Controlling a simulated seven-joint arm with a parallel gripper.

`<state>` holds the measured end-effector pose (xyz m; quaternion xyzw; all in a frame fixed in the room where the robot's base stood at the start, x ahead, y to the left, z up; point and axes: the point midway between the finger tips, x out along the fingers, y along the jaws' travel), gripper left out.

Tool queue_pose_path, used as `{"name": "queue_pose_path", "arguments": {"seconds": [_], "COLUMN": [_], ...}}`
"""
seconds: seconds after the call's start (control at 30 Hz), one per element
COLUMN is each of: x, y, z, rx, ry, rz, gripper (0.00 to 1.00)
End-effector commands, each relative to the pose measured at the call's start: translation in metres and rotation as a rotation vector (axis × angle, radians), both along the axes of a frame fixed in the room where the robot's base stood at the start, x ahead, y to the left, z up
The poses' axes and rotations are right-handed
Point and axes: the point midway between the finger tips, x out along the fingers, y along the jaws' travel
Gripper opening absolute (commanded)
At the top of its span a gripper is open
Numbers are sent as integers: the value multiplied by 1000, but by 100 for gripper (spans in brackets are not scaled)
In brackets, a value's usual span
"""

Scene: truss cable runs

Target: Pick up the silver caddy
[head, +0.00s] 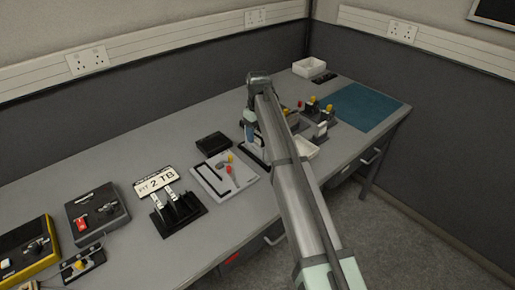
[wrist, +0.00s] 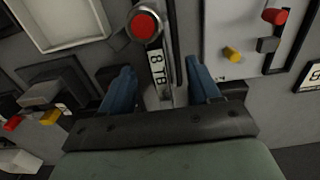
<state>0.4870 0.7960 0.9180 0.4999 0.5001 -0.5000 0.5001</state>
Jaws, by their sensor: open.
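A silver upright piece, likely the silver caddy (wrist: 166,92), stands between my fingers in the wrist view. It has a white label reading "8 TB", and a grey round end with a red button (wrist: 145,26) shows beyond the label. My gripper (wrist: 161,75) is open, with one blue finger on each side of the piece and gaps showing. I cannot tell whether either finger touches it. In the head view my gripper (head: 252,136) is low over the bench, and my arm hides most of the caddy.
A white panel (head: 212,182) with red and yellow pegs lies to the left. A black rack (head: 178,212) with a "2 TB" sign stands further left. A white tray (head: 306,149) and several yellow-knobbed fixtures (head: 310,104) are to the right. A blue mat (head: 360,107) is clear.

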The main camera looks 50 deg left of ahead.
Motion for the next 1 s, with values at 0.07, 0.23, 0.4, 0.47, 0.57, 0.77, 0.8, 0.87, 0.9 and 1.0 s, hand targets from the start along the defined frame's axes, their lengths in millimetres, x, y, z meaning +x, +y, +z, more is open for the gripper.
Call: {"name": "queue_pose_path", "arguments": {"seconds": [0.07,0.23,0.4,0.47,0.57,0.77,0.8,0.87,0.9,1.0], "x": [0,-2,-2,-2,-2,-2,-2,-2,-2,-2], "y": [0,-2,-2,-2,-2,-2,-2,-2,-2,-2], "z": [-4,-23,-45,-49,-51,-51,-51,-51,-51,-51], "rx": [0,-1,0,0,0,0,0,0,0,0], "ry": [0,1,0,0,0,0,0,0,0,0], "rz": [0,0,0,0,0,0,0,0,0,0], "gripper": [62,62,62,62,62,56,52,46,43,33]}}
